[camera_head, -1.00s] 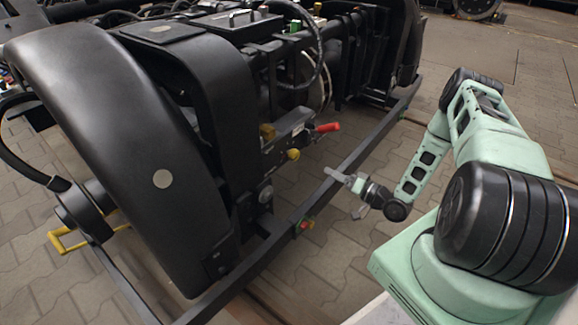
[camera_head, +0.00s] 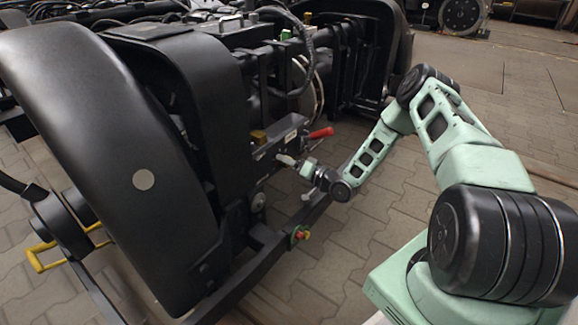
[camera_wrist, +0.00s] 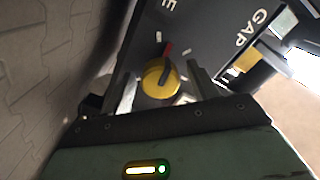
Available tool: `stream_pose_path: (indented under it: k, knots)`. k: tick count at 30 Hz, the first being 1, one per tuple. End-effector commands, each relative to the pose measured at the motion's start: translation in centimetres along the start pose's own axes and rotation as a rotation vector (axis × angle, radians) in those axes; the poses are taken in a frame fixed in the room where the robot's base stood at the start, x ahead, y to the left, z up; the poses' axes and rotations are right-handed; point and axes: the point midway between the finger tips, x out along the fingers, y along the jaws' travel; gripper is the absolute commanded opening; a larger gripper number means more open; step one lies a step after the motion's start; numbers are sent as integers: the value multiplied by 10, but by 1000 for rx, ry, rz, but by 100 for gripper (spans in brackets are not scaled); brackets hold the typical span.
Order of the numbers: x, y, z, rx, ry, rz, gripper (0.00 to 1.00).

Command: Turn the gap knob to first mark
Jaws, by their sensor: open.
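The gap knob (camera_wrist: 160,79) is a round yellow knob with a dark grip bar across it, on a dark panel (camera_wrist: 205,30) in the wrist view. A red pointer (camera_wrist: 167,48) shows at its upper edge, close to short white marks on the panel. The lettering GAP stands to the right. My gripper (camera_wrist: 163,88) is open, with one finger on each side of the knob; I cannot tell whether they touch it. In the head view my gripper (camera_head: 286,160) is at the panel on the bogie's side and hides the knob.
A red lever (camera_head: 321,133) sticks out just above and right of my gripper. A large black curved cover (camera_head: 100,150) fills the left. Paved floor lies open on the right.

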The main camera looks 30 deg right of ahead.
Motion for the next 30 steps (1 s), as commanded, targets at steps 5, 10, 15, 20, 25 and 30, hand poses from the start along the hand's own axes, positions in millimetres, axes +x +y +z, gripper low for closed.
stream_pose_path:
  k: [5,10,15,20,25,30]
  knots:
    - [1,0,0,0,0,0,59]
    - [0,0,0,0,0,0,31]
    - [0,0,0,-1,0,0,15]
    - [1,-3,-1,-87,-2,-2,15]
    - [1,-3,-1,-279,-4,-1,15]
    - [0,-2,0,-398,-2,-1,15]
